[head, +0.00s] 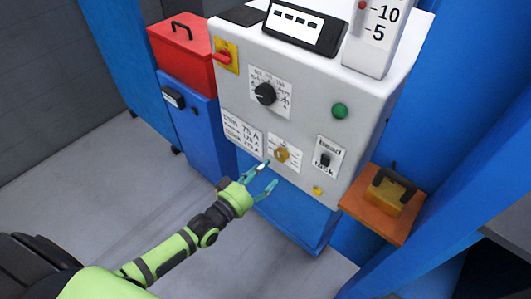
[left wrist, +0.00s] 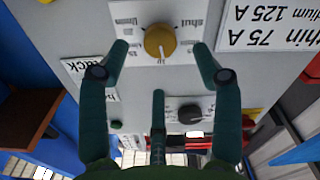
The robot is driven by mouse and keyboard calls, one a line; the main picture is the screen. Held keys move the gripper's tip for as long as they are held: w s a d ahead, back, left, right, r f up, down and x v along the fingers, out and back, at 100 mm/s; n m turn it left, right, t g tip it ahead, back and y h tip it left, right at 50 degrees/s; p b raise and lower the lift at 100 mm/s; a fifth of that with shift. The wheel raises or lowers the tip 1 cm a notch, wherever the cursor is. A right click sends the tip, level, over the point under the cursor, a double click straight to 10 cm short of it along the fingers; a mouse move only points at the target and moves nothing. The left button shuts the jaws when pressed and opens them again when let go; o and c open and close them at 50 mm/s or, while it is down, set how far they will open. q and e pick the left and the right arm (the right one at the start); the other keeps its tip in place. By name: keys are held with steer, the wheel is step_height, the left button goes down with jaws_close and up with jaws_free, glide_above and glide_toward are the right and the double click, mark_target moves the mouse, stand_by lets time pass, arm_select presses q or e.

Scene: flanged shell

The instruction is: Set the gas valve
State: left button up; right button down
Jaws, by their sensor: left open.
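The gas valve is a round yellow knob (head: 282,154) on a white label, low on the front of the grey machine panel (head: 310,110). In the left wrist view the knob (left wrist: 160,41) appears upside down, with "shut" printed to its right and "10" below it. My left gripper (head: 270,174) is open and empty, just below and in front of the knob in the head view. In the wrist view its two outer fingers stand on either side of the knob, apart from it. The knob's exact setting is hard to read. My right gripper is out of view.
Nearby on the panel are a black dial (head: 265,94), a green button (head: 340,111), a "bead/tack" switch (head: 326,160) and a red-yellow switch (head: 225,55). An orange shelf (head: 372,220) juts out at the right. The floor at left is clear.

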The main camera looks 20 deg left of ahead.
mark_target(280, 159)
arm_select(q)
steer(key=x, duration=0.5)
steer(key=shift+d, duration=0.15)
steer(key=shift+w+d, duration=0.1)
steer(key=shift+w, duration=0.4)
steer(key=c, duration=1.1)
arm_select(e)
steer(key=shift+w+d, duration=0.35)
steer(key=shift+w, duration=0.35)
